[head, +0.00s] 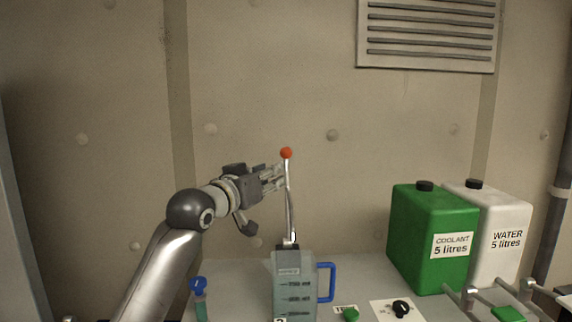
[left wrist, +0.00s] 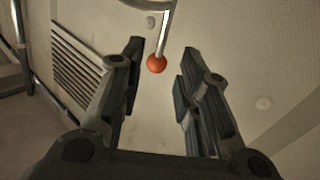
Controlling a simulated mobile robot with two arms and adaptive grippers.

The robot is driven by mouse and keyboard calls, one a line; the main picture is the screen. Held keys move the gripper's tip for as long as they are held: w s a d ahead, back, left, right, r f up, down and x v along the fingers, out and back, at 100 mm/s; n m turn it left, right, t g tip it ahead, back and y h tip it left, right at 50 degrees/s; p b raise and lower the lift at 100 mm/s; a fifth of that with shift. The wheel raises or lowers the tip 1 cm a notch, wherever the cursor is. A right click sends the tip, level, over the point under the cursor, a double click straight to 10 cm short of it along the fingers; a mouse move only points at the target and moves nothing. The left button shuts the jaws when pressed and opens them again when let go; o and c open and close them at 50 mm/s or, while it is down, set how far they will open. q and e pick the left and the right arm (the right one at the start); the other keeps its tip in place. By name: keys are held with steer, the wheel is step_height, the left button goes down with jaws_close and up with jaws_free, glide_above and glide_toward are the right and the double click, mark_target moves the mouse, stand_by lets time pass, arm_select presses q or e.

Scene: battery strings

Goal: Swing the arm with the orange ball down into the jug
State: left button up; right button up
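The orange ball (head: 286,153) sits at the top end of a thin metal arm (head: 291,205), which stands nearly upright above the jug. The jug (head: 294,285) is clear with dark markings and a blue handle, and stands on the table. My left gripper (head: 280,177) is beside the upper part of the metal arm, just below the ball in the head view. In the left wrist view the gripper (left wrist: 158,75) is open, with the orange ball (left wrist: 156,64) between its fingertips and apart from both fingers. My right gripper is not in view.
A green coolant canister (head: 408,235) and a white water canister (head: 510,215) stand right of the jug. A blue-topped item (head: 198,287) is left of it. A black knob (head: 401,308) and a green button (head: 351,314) are at the front. The wall is close behind.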

mark_target(286, 168)
arm_select(q)
steer(key=p+x, duration=0.4)
steer(key=x, duration=0.4)
steer(key=shift+w+d+r, duration=0.1)
steer(key=shift+w, duration=0.1)
steer(key=shift+w+d+f, duration=0.1)
steer(key=shift+w+f, duration=0.1)
steer(key=shift+w, duration=0.25)
steer(key=shift+s+r, duration=0.1)
steer(key=shift+c, duration=0.6)
jaws_close()
steer(key=shift+r, duration=0.1)
